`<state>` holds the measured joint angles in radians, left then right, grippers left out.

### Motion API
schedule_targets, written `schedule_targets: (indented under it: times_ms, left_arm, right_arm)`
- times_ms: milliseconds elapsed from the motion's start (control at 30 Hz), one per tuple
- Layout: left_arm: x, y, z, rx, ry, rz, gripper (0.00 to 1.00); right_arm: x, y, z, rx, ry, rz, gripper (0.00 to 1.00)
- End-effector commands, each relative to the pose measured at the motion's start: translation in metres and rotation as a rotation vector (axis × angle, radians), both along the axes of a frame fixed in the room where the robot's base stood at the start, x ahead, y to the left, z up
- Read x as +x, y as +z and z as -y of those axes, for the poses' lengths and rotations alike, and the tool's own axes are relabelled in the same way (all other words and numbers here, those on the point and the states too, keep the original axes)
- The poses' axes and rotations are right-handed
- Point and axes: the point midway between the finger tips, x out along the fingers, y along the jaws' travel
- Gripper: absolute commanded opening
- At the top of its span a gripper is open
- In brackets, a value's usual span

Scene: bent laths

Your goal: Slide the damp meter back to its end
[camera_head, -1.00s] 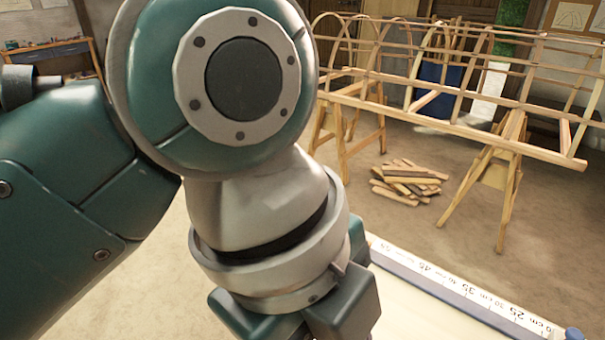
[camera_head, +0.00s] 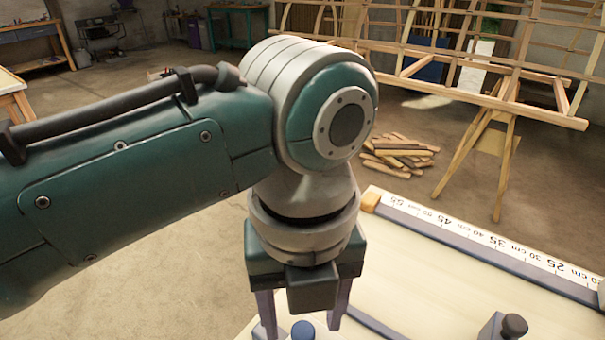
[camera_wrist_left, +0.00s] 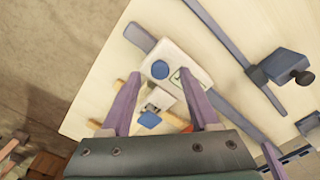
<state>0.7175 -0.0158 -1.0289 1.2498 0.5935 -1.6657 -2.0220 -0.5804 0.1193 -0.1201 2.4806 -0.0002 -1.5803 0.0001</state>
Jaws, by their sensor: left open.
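The damp meter appears to be the white box with a round blue knob and a small display in the left wrist view (camera_wrist_left: 188,62). It sits on a grey rail (camera_wrist_left: 140,37) on the pale tabletop. In the head view only a blue knob (camera_head: 302,330) shows at the bottom edge, between the fingers. My left gripper (camera_head: 303,322) points down and is open, with nothing between its fingers that I can tell is gripped. In the left wrist view its fingertips (camera_wrist_left: 162,76) lie over the near part of the white box; contact cannot be told. My right gripper is out of view.
A grey block with a black knob (camera_wrist_left: 285,66) stands on another rail to the right. Sawhorses, a lath frame and a wood pile (camera_head: 400,152) stand beyond.

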Motion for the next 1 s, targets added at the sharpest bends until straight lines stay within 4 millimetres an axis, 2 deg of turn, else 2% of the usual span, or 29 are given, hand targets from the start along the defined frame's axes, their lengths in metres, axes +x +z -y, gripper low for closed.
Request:
schedule_targets:
  times_ms: [133, 433, 1000]
  left_arm:
    - [-0.0002, -0.0144, -0.0001, 0.0, 0.001, -0.001, 0.62]
    - [0.0002, -0.0169, 0.0, -0.001, 0.001, 0.001, 0.62]
    - [0.0001, -0.0167, -0.0001, -0.001, 0.002, 0.001, 0.0]
  right_arm:
    - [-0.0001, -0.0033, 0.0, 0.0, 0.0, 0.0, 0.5]
    - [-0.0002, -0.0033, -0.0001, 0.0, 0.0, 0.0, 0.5]
    - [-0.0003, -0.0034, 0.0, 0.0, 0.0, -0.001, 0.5]
